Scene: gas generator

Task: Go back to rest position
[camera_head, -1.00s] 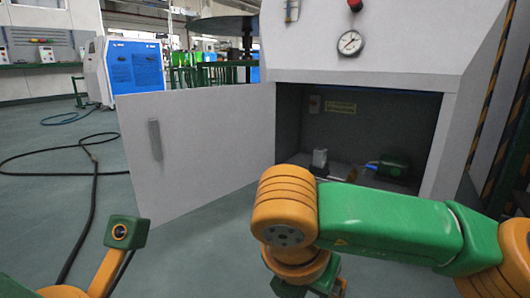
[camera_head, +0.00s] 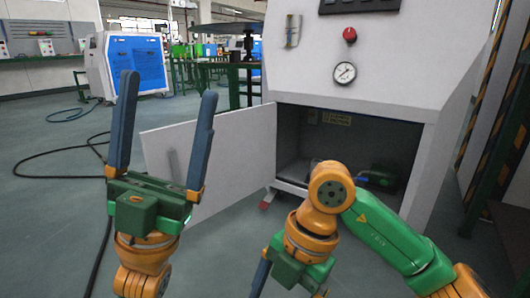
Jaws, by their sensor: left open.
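My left gripper (camera_head: 162,138) is raised at the left, its two long dark fingers pointing up and spread wide apart. It is empty. My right arm comes in from the lower right, its orange wrist in front of the cabinet opening. My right gripper (camera_head: 285,290) points down at the bottom edge. Its fingers are mostly cut off, so its opening is hard to judge. The generator cabinet (camera_head: 392,85) stands at the centre right, with a gauge (camera_head: 344,73) and a red knob (camera_head: 349,35). Its white door (camera_head: 240,150) hangs open to the left, partly behind my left gripper.
A dark green item (camera_head: 382,178) lies inside the cabinet, partly hidden by my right arm. A black hose (camera_head: 60,152) lies on the floor at the left. A blue and white machine (camera_head: 138,66) stands further back. Striped posts (camera_head: 480,90) stand at the right.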

